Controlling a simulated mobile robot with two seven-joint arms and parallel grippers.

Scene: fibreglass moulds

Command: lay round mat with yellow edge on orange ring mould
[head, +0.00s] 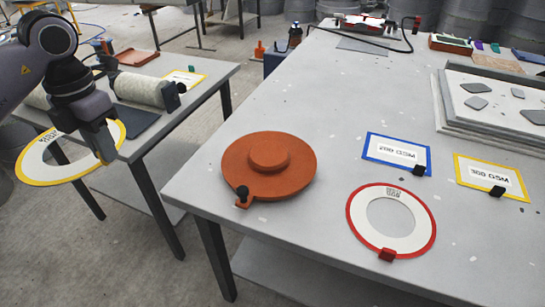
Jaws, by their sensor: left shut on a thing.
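The round mat with the yellow edge (31,165) is a white ring with a hole in its middle. My left gripper (106,156) is shut on its right side and holds it in the air at the left, in front of the side table. The orange ring mould (240,169) lies on the large table, a round disc with a raised centre and a small tab with a black knob at its front left. Nothing lies on the mould. The mat is well to the left of it, apart. My right gripper is not in view.
A round mat with a red edge (427,229) lies on the large table (330,120), right of the mould. Blue-edged (371,149) and yellow-edged (466,174) cards lie behind it. The side table (192,98) holds a fabric roll (138,88). A floor gap separates the tables.

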